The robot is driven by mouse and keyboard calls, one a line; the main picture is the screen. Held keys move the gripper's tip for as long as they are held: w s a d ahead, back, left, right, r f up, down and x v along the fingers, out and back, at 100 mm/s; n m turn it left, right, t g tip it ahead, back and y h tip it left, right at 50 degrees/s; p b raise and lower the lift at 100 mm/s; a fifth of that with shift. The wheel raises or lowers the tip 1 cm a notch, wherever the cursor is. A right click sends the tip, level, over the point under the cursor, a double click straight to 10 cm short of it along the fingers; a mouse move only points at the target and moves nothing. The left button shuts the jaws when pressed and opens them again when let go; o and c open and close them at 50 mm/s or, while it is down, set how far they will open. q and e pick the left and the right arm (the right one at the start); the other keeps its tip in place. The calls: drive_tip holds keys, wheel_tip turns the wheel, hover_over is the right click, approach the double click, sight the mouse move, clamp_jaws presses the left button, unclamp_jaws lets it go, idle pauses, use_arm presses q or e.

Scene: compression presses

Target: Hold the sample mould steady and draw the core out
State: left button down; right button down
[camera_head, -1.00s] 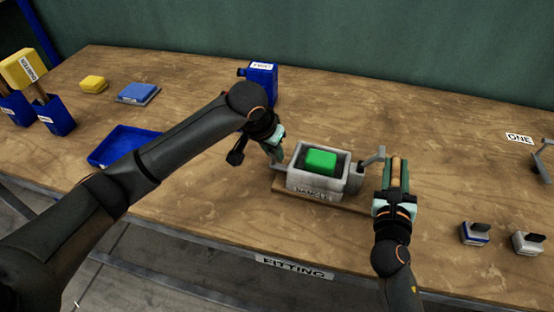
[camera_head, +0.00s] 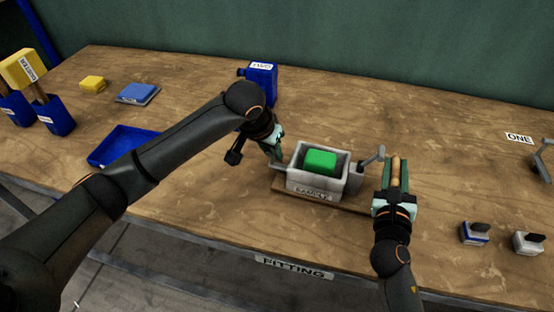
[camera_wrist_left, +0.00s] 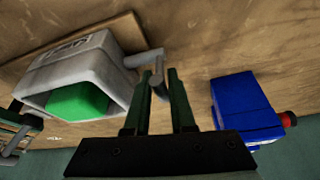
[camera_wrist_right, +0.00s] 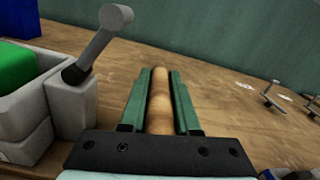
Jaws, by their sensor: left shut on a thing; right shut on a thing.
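The sample mould (camera_head: 317,193) is a grey open-topped box with a green block (camera_head: 320,161) inside, standing on a thin wooden board. My left gripper (camera_head: 276,160) is at the mould's left side, shut on its grey side handle; the handle (camera_wrist_left: 146,60) shows at the fingertips in the left wrist view. My right gripper (camera_head: 396,168) is right of the mould, shut on a wooden rod-like handle (camera_wrist_right: 160,100) lying between its fingers. What that handle joins to is hidden. A grey cranked lever (camera_wrist_right: 102,44) rises from the mould's right side.
A blue container (camera_head: 262,80) stands behind the mould. A blue tray (camera_head: 106,151) lies to the left, partly behind my left arm. Two small dark-handled blocks (camera_head: 474,234) (camera_head: 527,243) sit at the right front. The bench between the mould and the "ONE" label (camera_head: 519,138) is mostly clear.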

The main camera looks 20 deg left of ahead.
use_arm(q)
drive_tip(key=shift+w+a, duration=0.15)
drive_tip(key=shift+a, duration=1.65)
drive_tip(key=shift+w+a, duration=0.1)
drive_tip(key=shift+a, duration=1.65)
use_arm(e)
drive_tip(key=shift+d, duration=0.15)
use_arm(q)
drive_tip(key=c, duration=1.2)
unclamp_jaws()
drive_tip(key=shift+a, duration=0.15)
drive_tip(key=o, duration=0.5)
drive_tip(key=shift+d, duration=0.2)
drive_tip(key=v, duration=1.2)
drive_tip(key=shift+s, duration=0.1)
use_arm(e)
drive_tip(key=c, duration=0.6)
unclamp_jaws()
drive_tip(key=shift+o, duration=0.2)
